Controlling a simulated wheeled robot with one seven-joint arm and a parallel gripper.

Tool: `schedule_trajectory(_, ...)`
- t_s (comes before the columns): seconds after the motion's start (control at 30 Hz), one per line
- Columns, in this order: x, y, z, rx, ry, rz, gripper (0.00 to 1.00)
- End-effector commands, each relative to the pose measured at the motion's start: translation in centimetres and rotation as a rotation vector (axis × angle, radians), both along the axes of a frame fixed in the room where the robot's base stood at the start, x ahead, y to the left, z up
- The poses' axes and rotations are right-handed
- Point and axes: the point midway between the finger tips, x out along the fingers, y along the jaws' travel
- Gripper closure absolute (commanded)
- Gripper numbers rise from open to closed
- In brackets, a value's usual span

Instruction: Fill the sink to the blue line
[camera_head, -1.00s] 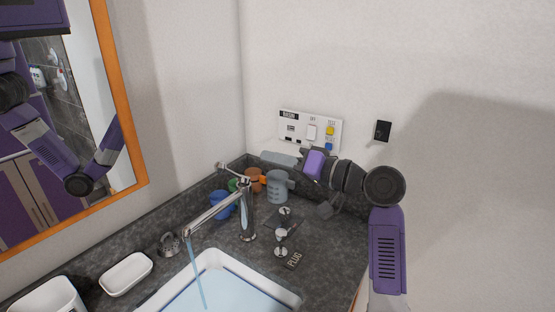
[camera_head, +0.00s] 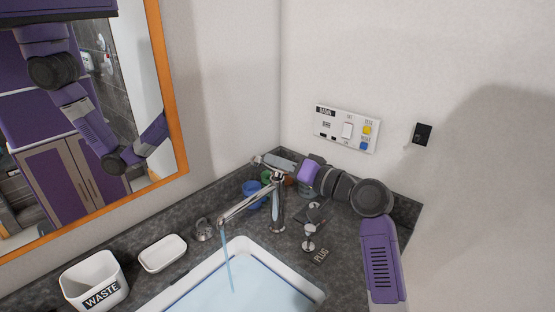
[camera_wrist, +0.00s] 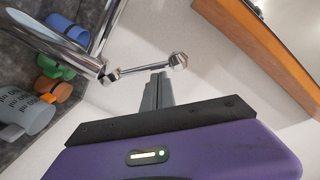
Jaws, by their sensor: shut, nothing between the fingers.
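The white sink (camera_head: 312,291) holds pale blue water (camera_head: 235,289). A thin blue line (camera_head: 196,286) shows along its inner left wall; I cannot tell how close the water is to it. The chrome tap (camera_head: 277,208) pours a stream of water (camera_head: 229,273) into the sink. Its lever (camera_head: 262,160) has a round knob, seen also in the wrist view (camera_wrist: 178,61). My gripper (camera_wrist: 158,76) is shut and empty, with its fingertips close beside the lever knob; I cannot tell whether they touch. In the head view my gripper (camera_head: 274,160) is at the tap's top.
Blue, green and orange cups (camera_wrist: 62,28) and a grey jug (camera_wrist: 24,109) stand behind the tap. A plug label (camera_head: 321,256) and small chrome controls (camera_head: 308,246) lie right of the sink. A soap dish (camera_head: 163,253) and waste bin (camera_head: 95,282) stand left. A switch panel (camera_head: 347,128) is on the wall.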

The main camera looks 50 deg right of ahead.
Motion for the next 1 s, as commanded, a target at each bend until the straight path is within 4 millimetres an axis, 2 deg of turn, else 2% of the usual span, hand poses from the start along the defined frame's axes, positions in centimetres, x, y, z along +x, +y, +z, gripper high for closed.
schedule_trajectory(0.37, 0.0, 0.4, -0.5, -0.065, -0.003, -0.001, 1.0)
schedule_trajectory(0.9, -0.1, 2.4, -2.6, -0.407, -0.015, 0.001, 1.0)
schedule_trajectory(1.0, -0.1, 2.6, -2.8, -0.421, -0.015, 0.0, 1.0)
